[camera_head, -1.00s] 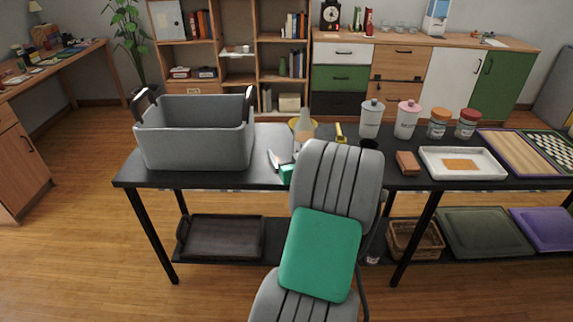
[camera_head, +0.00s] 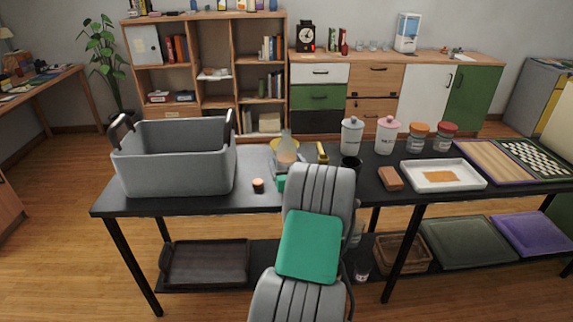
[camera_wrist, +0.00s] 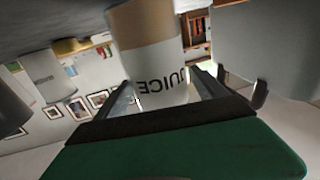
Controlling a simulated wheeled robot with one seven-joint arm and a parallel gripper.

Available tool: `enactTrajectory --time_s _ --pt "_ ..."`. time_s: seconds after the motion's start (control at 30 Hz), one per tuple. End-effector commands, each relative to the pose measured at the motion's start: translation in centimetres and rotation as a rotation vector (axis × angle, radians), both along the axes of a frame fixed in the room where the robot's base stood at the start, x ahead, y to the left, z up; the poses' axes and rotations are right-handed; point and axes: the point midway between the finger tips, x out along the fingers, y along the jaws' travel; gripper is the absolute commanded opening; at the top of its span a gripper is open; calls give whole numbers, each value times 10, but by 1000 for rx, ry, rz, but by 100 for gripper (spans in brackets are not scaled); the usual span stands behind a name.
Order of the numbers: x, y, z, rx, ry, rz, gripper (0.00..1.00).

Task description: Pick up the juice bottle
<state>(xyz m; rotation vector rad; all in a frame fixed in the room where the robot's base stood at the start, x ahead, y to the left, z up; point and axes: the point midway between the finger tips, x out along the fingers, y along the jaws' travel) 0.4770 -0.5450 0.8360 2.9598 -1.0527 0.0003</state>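The juice bottle (camera_head: 287,149) stands upright on the black table, with its clear top and orange-tan body showing. My arm hides its lower part in the head view. In the wrist view, the bottle (camera_wrist: 158,55) shows upside down, with a tan band and a white label reading JUICE. My gripper (camera_wrist: 165,97) is open, with one finger on each side of the bottle. Gaps seem to show between the fingers and the bottle. In the head view my gripper is mostly hidden by my arm, just in front of the bottle.
A yellow bowl (camera_head: 275,143) is behind the bottle. A yellow-handled item (camera_head: 322,153), a dark cup (camera_head: 351,163) and canisters (camera_head: 352,136) stand to the right.

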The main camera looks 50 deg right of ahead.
Motion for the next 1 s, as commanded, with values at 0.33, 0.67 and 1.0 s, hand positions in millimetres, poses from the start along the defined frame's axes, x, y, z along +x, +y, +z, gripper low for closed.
enactTrajectory --time_s 0.33,0.67,1.0 --pt "0 0 0 0 0 0 52" --pt "0 0 0 0 0 0 25" --pt "0 0 0 1 0 0 0"
